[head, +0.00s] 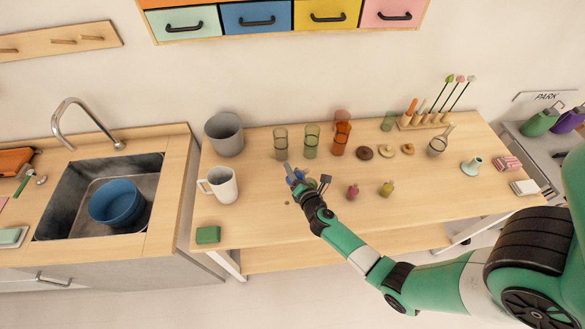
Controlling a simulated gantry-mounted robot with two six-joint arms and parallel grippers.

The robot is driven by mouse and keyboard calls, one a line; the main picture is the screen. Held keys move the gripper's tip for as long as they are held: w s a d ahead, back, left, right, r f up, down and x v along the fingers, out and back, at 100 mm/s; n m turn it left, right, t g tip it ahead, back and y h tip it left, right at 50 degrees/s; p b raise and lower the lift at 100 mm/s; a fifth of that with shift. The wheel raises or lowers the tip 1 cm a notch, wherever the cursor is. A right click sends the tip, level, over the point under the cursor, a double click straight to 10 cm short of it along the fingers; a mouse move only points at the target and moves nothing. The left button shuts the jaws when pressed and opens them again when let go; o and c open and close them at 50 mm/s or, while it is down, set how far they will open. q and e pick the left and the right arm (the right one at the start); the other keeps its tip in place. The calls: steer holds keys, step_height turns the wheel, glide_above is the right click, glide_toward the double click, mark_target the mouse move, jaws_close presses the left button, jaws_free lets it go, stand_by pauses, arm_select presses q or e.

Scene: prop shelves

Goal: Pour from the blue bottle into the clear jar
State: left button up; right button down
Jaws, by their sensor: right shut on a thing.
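My right gripper (306,183) reaches in from the right over the front left part of the wooden table. It is shut on the small blue bottle (298,174), which is mostly hidden by the fingers. A greyish see-through jar (281,146) stands upright on the table, just behind and left of the gripper; it looks like the clear jar. The bottle is in front of this jar. I cannot tell whether the bottle is tilted or whether anything flows from it. My left gripper is not in view.
An olive jar (311,142) and an orange jar (341,140) stand right of the greyish jar. A white mug (222,185) and grey pot (224,135) stand left. Pink (352,192) and yellow (387,189) bottles stand right of the gripper. The table's front middle is clear.

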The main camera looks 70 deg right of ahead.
steer(key=shift+s+n, duration=0.1)
steer(key=shift+n, duration=0.2)
steer(key=shift+s+d+r+n+g+p, duration=0.25)
steer(key=shift+n+g+p, duration=0.25)
steer(key=shift+p, duration=0.65)
steer(key=shift+s+f+n, duration=0.15)
steer(key=shift+f+n, duration=0.1)
steer(key=shift+n, duration=0.15)
steer(key=shift+s+d+n+g+p, duration=0.2)
steer(key=shift+n+g+p, duration=0.25)
steer(key=shift+p, duration=0.45)
steer(key=shift+s+f+n+g+h, duration=0.1)
steer(key=shift+s+n+g+h, duration=0.15)
steer(key=shift+n+h, duration=0.1)
steer(key=shift+w+a+f+n+g, duration=0.15)
steer(key=shift+w+a+n+g, duration=0.2)
steer(key=shift+w, duration=0.3)
steer(key=shift+w+a+f+n+g, duration=0.15)
steer(key=shift+w+a+n+g, duration=0.05)
steer(key=shift+w+n+g, duration=0.3)
